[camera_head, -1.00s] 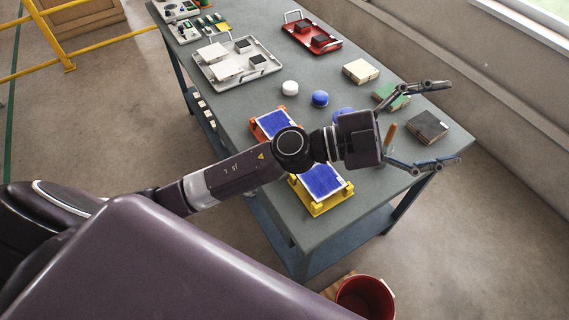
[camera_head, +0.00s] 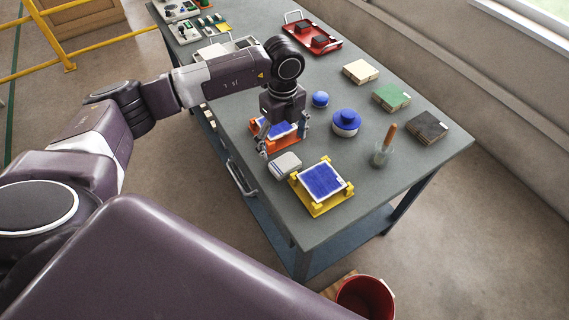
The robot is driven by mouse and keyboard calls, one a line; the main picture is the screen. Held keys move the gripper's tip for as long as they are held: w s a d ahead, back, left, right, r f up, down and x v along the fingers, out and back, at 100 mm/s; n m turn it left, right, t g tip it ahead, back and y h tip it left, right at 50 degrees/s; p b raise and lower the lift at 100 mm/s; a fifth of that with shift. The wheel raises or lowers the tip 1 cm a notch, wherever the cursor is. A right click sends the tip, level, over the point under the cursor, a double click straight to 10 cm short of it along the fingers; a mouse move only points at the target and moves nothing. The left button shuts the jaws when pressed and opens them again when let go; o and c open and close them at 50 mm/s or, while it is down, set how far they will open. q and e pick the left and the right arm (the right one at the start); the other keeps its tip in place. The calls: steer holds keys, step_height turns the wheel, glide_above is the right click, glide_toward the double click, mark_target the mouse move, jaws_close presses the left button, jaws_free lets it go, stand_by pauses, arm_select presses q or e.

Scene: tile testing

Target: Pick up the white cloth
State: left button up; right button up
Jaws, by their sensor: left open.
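A small whitish folded piece, probably the white cloth (camera_head: 285,165), lies on the table beside the yellow stand (camera_head: 318,207). A cream block-like piece (camera_head: 361,71) lies near the table's far edge; I cannot tell if it is also cloth. My left gripper (camera_head: 283,140) is open and points down, its fingers around or above the orange stand (camera_head: 262,131) with a blue tile, just behind the whitish piece. It appears empty and partly hides that stand. My right gripper is not in view.
A blue lidded pot (camera_head: 346,122), a blue knob (camera_head: 320,99) and a glass with a wooden-handled tool (camera_head: 382,153) stand to the right. Green (camera_head: 391,96) and black (camera_head: 427,127) blocks lie beyond. A red tray (camera_head: 312,38) is at the back.

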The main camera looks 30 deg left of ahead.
mark_target(284, 163)
arm_select(q)
steer(key=f+p, duration=0.1)
steer(key=f, duration=0.1)
steer(key=f+p, duration=0.1)
steer(key=f, duration=0.1)
steer(key=s+d+f+p, duration=0.1)
steer(key=f, duration=0.1)
steer(key=shift+w+f, duration=0.15)
steer(key=shift+f, duration=0.3)
steer(key=c, duration=1.1)
steer(key=shift+r, duration=0.15)
step_height(284, 163, up, 20)
steer(key=b, duration=0.5)
